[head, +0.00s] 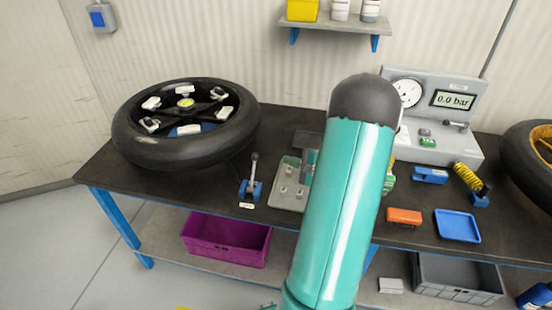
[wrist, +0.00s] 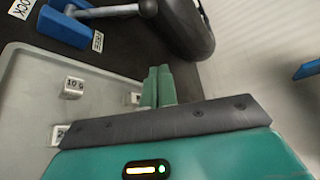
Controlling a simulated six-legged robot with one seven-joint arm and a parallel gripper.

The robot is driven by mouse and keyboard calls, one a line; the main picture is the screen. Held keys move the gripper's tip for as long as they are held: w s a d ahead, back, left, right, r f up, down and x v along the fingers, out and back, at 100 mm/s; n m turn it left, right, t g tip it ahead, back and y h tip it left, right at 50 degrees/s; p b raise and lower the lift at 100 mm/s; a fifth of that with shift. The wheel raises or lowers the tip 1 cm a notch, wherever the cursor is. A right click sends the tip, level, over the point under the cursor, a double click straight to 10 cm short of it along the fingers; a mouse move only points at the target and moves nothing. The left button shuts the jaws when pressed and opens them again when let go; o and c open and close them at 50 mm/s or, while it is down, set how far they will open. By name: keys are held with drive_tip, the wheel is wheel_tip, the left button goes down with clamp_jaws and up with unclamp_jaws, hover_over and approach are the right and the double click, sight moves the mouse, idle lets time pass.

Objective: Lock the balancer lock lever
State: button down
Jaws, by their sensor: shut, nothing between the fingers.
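The balancer lock lever (head: 253,170) stands on a blue base (head: 250,190) at the front of the bench, right of the wheel. In the head view its arm points up with a dark knob on top. In the wrist view the lever (wrist: 112,11) runs across the upper left from its blue base (wrist: 65,28) to a dark knob. White labels lie by the base; one reads LOCK. My gripper (wrist: 159,72) is shut and empty, its green fingers over the edge of the grey tray, apart from the lever. My arm hides it in the head view.
A wheel with a black tyre (head: 135,146) lies left of the lever. A grey tray (head: 290,200) with small weights is right of it. Beyond my arm are a gauge unit (head: 455,143), an orange block (head: 404,216) and a blue tray (head: 457,226). A purple crate (head: 227,243) sits below.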

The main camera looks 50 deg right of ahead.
sight(253, 171)
drive_tip(key=x, duration=0.9)
drive_tip(key=shift+a, duration=0.1)
drive_tip(key=shift+w+a+r, duration=0.1)
drive_tip(key=shift+w+a, duration=0.05)
drive_tip(key=shift+w, duration=0.1)
drive_tip(key=a, duration=0.1)
drive_tip(key=a+r, duration=0.1)
drive_tip(key=s+a, duration=0.1)
drive_tip(key=shift+r, duration=0.3)
drive_tip(key=shift+r, duration=0.15)
drive_tip(key=shift+a, duration=0.2)
